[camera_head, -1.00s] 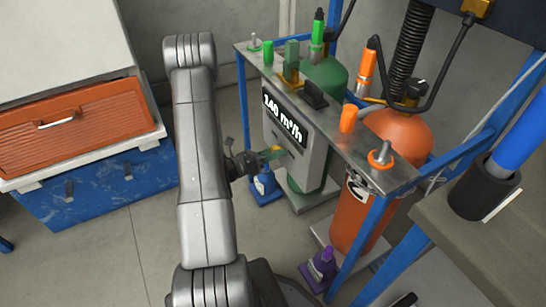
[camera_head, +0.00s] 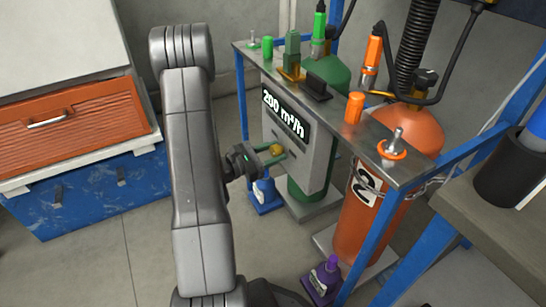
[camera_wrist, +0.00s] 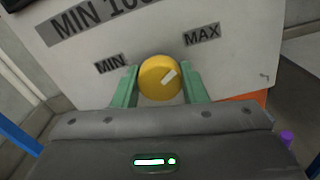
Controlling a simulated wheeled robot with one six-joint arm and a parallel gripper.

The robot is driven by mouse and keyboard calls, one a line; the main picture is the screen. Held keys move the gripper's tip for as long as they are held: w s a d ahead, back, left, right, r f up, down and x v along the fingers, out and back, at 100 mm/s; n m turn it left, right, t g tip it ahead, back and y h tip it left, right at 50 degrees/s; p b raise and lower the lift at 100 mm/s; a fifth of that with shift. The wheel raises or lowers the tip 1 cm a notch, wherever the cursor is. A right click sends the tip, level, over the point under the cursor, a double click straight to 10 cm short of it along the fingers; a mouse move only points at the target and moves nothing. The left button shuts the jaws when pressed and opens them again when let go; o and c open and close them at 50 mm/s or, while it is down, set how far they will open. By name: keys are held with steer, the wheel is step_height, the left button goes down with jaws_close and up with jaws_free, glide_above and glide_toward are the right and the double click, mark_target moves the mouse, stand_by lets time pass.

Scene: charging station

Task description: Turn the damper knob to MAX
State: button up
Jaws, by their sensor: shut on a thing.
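The damper knob is a round yellow knob (camera_wrist: 158,80) with a white pointer mark, on a light grey panel (camera_wrist: 222,75). In the wrist view its mark slants up and to the right, on the side of the MAX label (camera_wrist: 202,35); the MIN label (camera_wrist: 109,63) is at left. My gripper (camera_wrist: 160,86) is shut on the knob, with one green finger on each side. In the head view the knob (camera_head: 277,150) shows at the gripper's tip. The display (camera_head: 284,114) above reads 200 m³/h.
An orange drawer front (camera_head: 60,130) is at left.

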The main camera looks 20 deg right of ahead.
steer(key=shift+f, duration=0.1)
stand_by(0.3)
steer(key=o, duration=1)
steer(key=shift+c, duration=0.2)
steer(key=shift+a, duration=0.1)
steer(key=s+a+p, duration=0.1)
steer(key=a+p, duration=0.1)
steer(key=a, duration=1.1)
steer(key=shift+a+p, duration=0.3)
steer(key=shift+p, duration=0.05)
steer(key=shift+w+d+b, duration=0.15)
steer(key=shift+d+b, duration=0.35)
steer(key=shift+d, duration=1.8)
steer(key=shift+w+d+b, duration=0.2)
steer(key=shift+d+b, duration=0.3)
steer(key=shift+d, duration=1.8)
steer(key=shift+w+d+b, duration=0.15)
steer(key=shift+d+b, duration=0.35)
steer(key=shift+d, duration=1.8)
steer(key=shift+a, duration=0.1)
